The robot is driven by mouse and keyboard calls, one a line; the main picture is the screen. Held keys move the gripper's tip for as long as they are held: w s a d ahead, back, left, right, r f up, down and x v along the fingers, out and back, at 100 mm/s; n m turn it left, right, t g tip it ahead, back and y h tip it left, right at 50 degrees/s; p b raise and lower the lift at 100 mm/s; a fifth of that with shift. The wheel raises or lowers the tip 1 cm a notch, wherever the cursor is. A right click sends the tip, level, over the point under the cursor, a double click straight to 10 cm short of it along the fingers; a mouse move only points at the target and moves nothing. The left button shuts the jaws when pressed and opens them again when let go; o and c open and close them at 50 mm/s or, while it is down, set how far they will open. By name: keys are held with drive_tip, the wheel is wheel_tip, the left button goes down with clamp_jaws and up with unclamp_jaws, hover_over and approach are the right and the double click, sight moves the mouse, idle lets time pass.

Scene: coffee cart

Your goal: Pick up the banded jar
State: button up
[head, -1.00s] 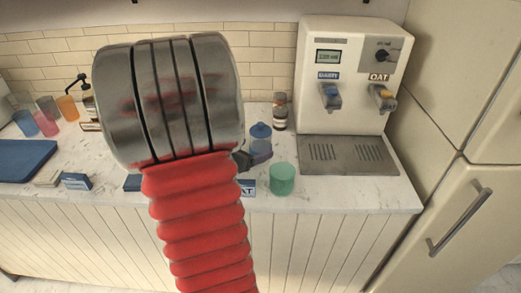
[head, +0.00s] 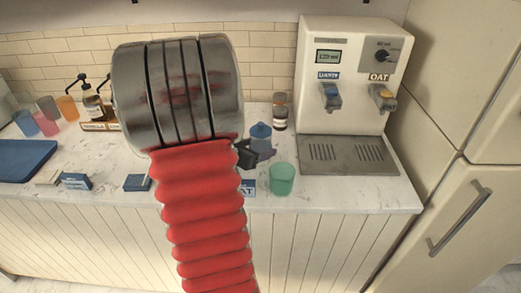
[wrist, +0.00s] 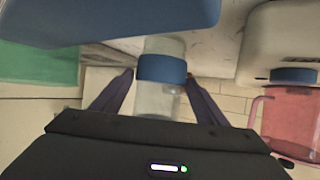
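The banded jar (wrist: 160,103) shows in the wrist view as a pale, see-through jar with a wide blue band. It lies in the picture between the two dark fingers of my gripper (wrist: 160,76). I cannot make out the jar for certain in the head view.
A green cup (head: 282,179) stands near the counter's front edge. The dispenser (head: 350,75) is at right. Pump bottles (head: 93,103) and coloured cups (head: 46,123) are at left.

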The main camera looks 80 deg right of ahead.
sight(258, 133)
drive_tip(key=c, duration=1.3)
drive_tip(key=shift+o, duration=0.2)
drive_tip(key=shift+r, duration=0.1)
drive_tip(key=shift+r, duration=4.95)
drive_tip(key=shift+s, duration=0.1)
